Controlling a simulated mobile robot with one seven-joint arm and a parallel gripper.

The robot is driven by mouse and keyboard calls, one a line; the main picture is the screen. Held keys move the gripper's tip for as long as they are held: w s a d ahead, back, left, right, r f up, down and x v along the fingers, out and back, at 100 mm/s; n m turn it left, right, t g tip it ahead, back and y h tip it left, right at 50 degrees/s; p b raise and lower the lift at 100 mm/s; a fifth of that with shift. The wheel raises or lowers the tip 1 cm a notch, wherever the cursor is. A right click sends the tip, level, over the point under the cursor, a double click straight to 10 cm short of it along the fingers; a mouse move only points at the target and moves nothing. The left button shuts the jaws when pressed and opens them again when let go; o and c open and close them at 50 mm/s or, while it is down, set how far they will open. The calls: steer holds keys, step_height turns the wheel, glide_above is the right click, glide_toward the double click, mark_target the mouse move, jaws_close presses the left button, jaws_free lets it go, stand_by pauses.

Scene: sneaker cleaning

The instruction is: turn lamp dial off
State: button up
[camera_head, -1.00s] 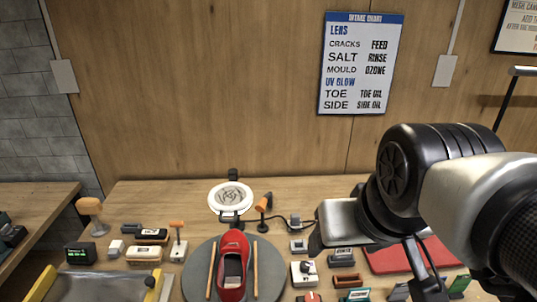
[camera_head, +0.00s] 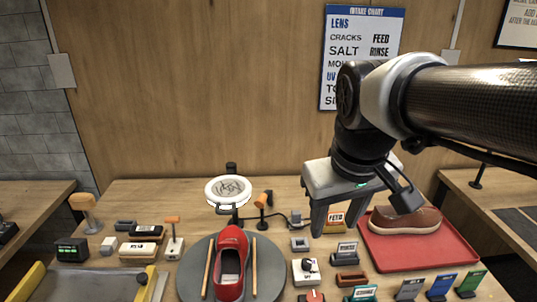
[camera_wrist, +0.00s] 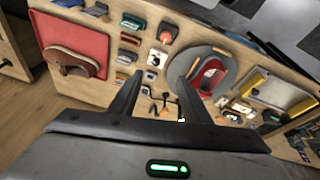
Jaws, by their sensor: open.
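A white box with a dark round dial (camera_head: 306,268) sits on the bench just right of the turntable; its lettering is too small to read surely. It also appears in the wrist view (camera_wrist: 157,58), beyond the fingertips. A second box with a red knob (camera_head: 311,297) is partly cut off at the bottom edge. My gripper (camera_head: 336,228) is open and empty, raised above and right of the dial box. Its two fingers (camera_wrist: 157,88) are spread apart, pointing at the bench.
A red sneaker (camera_head: 230,268) stands on the grey turntable (camera_head: 193,272) between two wooden sticks. A round white-rimmed lens (camera_head: 228,190) is behind it. A red tray (camera_head: 440,258) with a brown shoe (camera_head: 407,221) lies right. Several small blocks and labelled stands crowd the bench around the dial.

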steer(key=w+a+n+g, duration=0.1)
steer(key=w+n+g, duration=0.1)
steer(key=w, duration=0.5)
steer(key=n+g+h+p, duration=0.2)
steer(key=n+g+h, duration=0.15)
steer(key=n, duration=0.25)
glide_above(307, 261)
steer(key=w+a, duration=0.5)
steer(key=a, duration=0.1)
step_height(307, 261, down, 14)
steer(key=shift+g+y, duration=0.25)
steer(key=shift+g, duration=0.2)
steer(key=x, duration=1.7)
steer(key=shift+s+d+r+b, duration=0.2)
steer(key=shift+s+d+b, duration=0.05)
steer(key=shift+b, duration=0.1)
steer(key=c, duration=1)
steer(key=shift+c, duration=0.2)
